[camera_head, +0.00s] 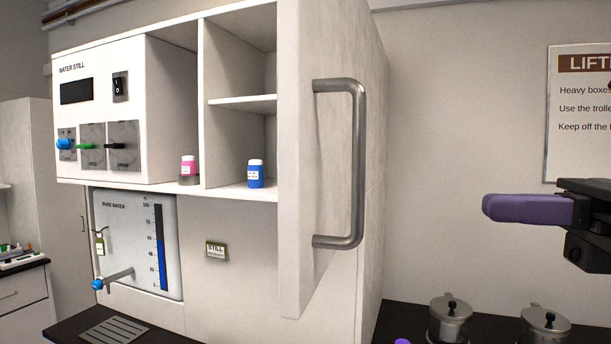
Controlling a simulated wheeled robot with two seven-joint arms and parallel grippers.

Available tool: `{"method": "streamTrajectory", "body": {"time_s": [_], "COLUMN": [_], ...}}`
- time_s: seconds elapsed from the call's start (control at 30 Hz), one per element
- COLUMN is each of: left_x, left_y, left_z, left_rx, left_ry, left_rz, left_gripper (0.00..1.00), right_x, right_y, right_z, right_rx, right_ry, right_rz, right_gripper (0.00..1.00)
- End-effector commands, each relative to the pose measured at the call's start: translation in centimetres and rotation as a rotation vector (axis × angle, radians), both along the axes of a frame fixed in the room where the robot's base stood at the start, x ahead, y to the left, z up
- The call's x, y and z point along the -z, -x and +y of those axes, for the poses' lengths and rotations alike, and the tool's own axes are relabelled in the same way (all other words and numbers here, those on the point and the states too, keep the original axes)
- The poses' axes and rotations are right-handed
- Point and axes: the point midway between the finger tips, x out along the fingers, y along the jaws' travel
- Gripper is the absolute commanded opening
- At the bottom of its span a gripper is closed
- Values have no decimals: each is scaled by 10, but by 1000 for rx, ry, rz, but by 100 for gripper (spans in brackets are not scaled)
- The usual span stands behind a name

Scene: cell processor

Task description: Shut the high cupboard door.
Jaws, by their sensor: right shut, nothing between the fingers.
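The high cupboard (240,142) is on the wall, with an upper and a lower compartment showing. Its white door (297,160) stands open, swung out toward me at the cupboard's right. A grey metal bar handle (358,165) runs upright on the door's right-facing side. My right gripper (488,207) is to the right of the handle, apart from it, and is shut and empty. Its purple finger points left, toward the door. My left gripper is not seen.
A pink-labelled bottle (189,166) and a blue bottle (255,174) stand on the cupboard floor. The water still panel (98,105) is at left. Two metal pots (450,322) (545,328) stand below right. A small purple piece (402,341) at the bottom edge is unclear. Space between handle and gripper is clear.

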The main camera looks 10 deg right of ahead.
Motion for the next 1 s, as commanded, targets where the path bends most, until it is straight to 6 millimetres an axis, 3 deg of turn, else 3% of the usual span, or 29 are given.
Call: {"method": "streamTrajectory", "body": {"time_s": [0.6, 0.8, 1.0], "left_x": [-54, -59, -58], "left_y": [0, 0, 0], "left_z": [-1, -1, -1], "left_rx": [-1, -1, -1], "left_ry": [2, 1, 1], "left_rz": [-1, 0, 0], "left_gripper": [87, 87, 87], "right_x": [-2, 1, 2], "right_y": [-59, -67, -68], "right_z": [105, 118, 119], "right_rx": [-11, -8, -8], "right_ry": [-11, -10, -10], "right_rz": [7, 8, 7], "right_gripper": [0, 0, 0]}}
